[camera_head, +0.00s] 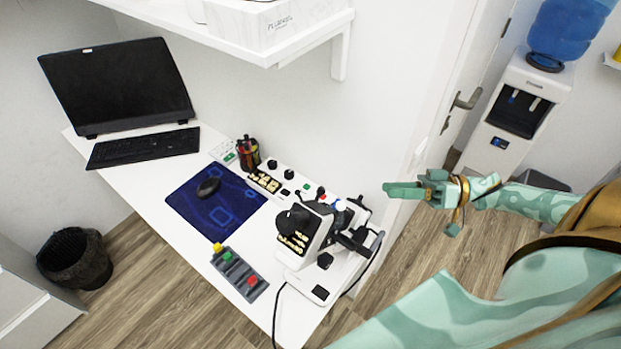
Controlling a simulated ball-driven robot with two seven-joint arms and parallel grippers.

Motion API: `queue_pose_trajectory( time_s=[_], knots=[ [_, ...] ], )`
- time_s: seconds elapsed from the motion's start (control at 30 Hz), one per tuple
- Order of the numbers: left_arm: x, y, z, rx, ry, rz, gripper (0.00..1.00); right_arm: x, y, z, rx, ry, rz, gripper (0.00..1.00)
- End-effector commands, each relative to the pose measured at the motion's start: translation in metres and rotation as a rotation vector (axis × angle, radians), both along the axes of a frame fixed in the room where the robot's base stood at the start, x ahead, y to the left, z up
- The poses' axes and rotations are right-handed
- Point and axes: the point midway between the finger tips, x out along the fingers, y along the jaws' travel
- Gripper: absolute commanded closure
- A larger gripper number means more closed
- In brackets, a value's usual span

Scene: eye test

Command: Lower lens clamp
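A white and black eye-test instrument (307,240) stands at the right end of the white desk. It has dark knobs, black parts on its right side and a blue-topped knob. The lens clamp is too small to pick out for certain among these black parts. My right gripper (392,189) is green and comes in from the right, with its fingers pointing left. In the picture it is above and to the right of the instrument, apart from it. It holds nothing that I can see, and the finger gap is unclear. My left gripper is not in view.
The desk (157,182) also bears a monitor (117,85), a keyboard (143,148), a mouse (208,187) on a blue mat (222,212) and a grey button box (240,273). A white shelf (225,41) overhangs behind. A door (447,100) and water dispenser (515,110) stand right.

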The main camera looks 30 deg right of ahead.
Motion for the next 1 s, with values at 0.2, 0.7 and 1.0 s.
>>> queue_pose_trajectory(
  time_s=[0.2, 0.7, 1.0],
  knots=[
    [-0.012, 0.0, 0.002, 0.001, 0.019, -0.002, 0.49, 0.012, 0.019, 0.002, 0.02, 0.017, 0.0, 0.65],
    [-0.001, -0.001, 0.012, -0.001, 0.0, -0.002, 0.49, 0.074, 0.118, 0.002, 0.016, 0.016, -0.003, 0.65],
    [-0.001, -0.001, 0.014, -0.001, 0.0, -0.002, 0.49, 0.086, 0.138, 0.0, 0.014, 0.019, -0.004, 0.65]
  ],
)
